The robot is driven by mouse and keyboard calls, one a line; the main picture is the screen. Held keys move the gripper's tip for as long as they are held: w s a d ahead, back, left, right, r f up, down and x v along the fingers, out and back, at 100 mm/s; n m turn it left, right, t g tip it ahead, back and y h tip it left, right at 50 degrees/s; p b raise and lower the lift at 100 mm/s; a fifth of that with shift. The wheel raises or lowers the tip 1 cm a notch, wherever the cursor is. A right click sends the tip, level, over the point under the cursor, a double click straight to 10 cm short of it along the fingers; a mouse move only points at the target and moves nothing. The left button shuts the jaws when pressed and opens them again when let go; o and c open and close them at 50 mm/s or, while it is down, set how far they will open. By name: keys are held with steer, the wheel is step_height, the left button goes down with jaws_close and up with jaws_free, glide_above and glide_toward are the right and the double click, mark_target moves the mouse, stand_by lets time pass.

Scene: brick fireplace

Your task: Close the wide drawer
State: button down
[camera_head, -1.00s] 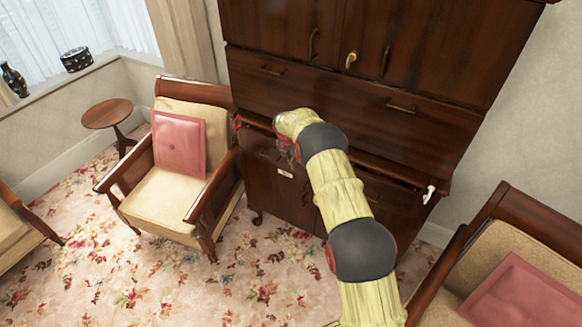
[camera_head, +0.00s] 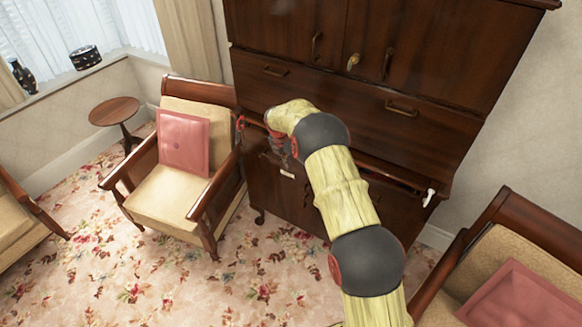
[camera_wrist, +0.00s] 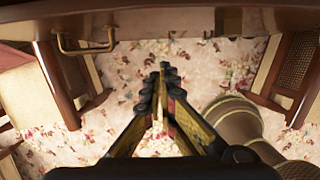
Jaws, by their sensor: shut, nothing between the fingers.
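The dark wooden cabinet has a wide drawer front (camera_head: 340,98) with two brass handles, which looks flush in the head view. Below it a ledge or drawer edge (camera_head: 392,172) juts out, largely behind my arm. I cannot tell how far that part stands open. My gripper (camera_head: 280,150) is beside the cabinet's lower front, mostly hidden by my wrist. In the wrist view my gripper (camera_wrist: 164,72) is shut and empty. A wooden edge (camera_wrist: 200,20) with a brass handle (camera_wrist: 85,46) crosses the top there, just beyond the fingertips; contact cannot be told.
An armchair (camera_head: 165,200) with a pink cushion stands close left of the cabinet. Another armchair (camera_head: 490,240) is at the lower right. A round side table (camera_head: 114,110) stands by the window. Flowered carpet (camera_head: 200,290) lies clear in front.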

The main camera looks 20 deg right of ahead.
steer(key=s+d+r+b, duration=0.5)
steer(key=d+r, duration=0.2)
steer(key=r, duration=0.1)
steer(key=s+d+f+h+b, duration=0.1)
steer(key=s+d+f+b, duration=0.2)
steer(key=s, duration=0.9)
steer(key=w+d+f+b, duration=0.1)
steer(key=w+d+f, duration=0.1)
steer(key=f, duration=0.3)
steer(key=w+d+f+t+b, duration=0.1)
steer(key=w+d+f, duration=0.2)
steer(key=w+f, duration=0.1)
steer(key=shift+d+f+b, duration=0.3)
steer(key=shift+f+b, duration=0.1)
steer(key=shift+f, duration=0.3)
